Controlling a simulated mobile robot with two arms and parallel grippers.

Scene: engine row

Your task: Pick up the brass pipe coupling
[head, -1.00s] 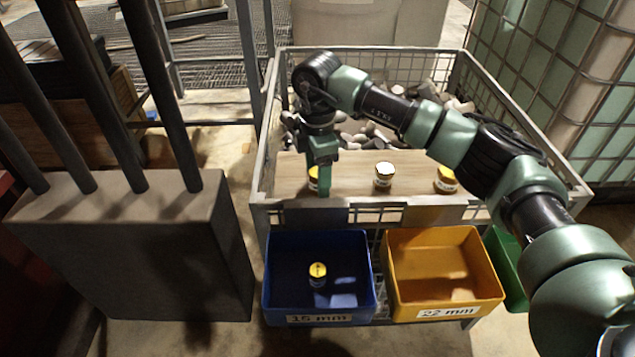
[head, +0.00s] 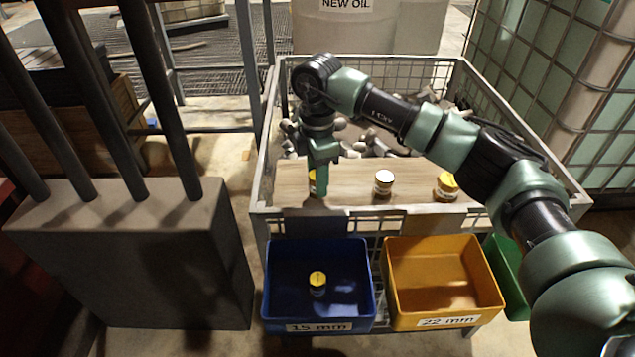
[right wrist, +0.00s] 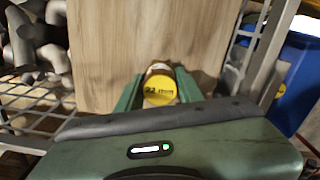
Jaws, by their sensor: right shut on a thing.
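The brass pipe coupling (right wrist: 160,84), with a yellow cap reading "22 mm", is between the fingers of my right gripper (right wrist: 157,92) in the right wrist view. The gripper is shut on it. In the head view my right gripper (head: 319,186) points down at the left end of a wooden board, and its fingers mostly hide this coupling (head: 312,184). I cannot tell whether the coupling touches the board. Two more capped couplings stand on the board, one in the middle (head: 384,184) and one at the right (head: 446,187). My left gripper is not in view.
The wooden board (head: 345,192) lies in a wire-mesh crate (head: 262,185) with grey fittings behind. Below hang a blue "15 mm" bin (head: 319,327) holding a yellow-capped coupling (head: 317,283), a yellow "22 mm" bin (head: 445,321) and a green bin (head: 510,275). A grey block with posts (head: 125,255) stands left.

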